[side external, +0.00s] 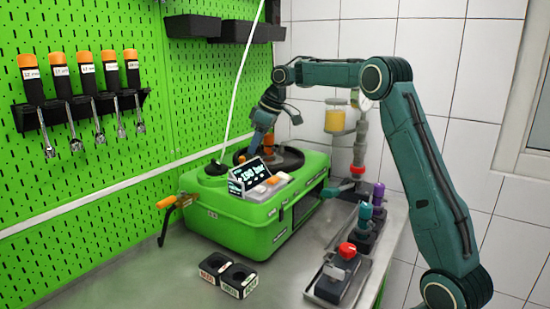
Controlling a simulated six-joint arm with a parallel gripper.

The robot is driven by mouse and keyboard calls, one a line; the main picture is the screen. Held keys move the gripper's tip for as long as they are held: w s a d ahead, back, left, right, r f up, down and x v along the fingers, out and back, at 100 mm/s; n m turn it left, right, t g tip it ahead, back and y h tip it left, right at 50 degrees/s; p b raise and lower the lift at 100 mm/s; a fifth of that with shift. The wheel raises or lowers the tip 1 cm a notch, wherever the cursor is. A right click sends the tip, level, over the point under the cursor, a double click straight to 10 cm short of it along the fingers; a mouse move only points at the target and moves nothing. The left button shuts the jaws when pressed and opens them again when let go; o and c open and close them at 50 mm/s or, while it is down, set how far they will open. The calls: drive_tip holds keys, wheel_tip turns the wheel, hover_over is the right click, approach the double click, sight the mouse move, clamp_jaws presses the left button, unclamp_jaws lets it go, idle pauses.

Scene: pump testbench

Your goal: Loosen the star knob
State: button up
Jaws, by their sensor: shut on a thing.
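My gripper (264,125) points down over the dark round recess (289,160) on top of the green testbench case (240,213). It is shut on an upright orange piece (268,141) that rises from about the middle of this recess. The piece is small in this view, and I cannot tell its shape or whether it is the star knob. The fingertips and the contact are too small to make out. A small black knob-like part (216,168) is on the case's left top, apart from my gripper.
A tilted display (250,174) stands at the case's front. An orange-handled lever (174,202) sticks out left. Black blocks (228,275) lie on the grey table in front. A tray with a red-knobbed unit (346,251) stands right. Several orange-capped tools (60,78) hang on the green pegboard.

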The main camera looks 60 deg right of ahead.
drive_tip(key=shift+d+n+y, duration=0.1)
drive_tip(key=shift+n+y, duration=0.2)
drive_tip(key=shift+n, duration=0.9)
drive_tip(key=shift+n+g+y, duration=0.3)
drive_tip(key=shift+n+g, duration=0.1)
drive_tip(key=shift+n, duration=0.2)
drive_tip(key=o, duration=1)
drive_tip(key=shift+m+t+h, duration=0.4)
drive_tip(key=shift+m, duration=0.8)
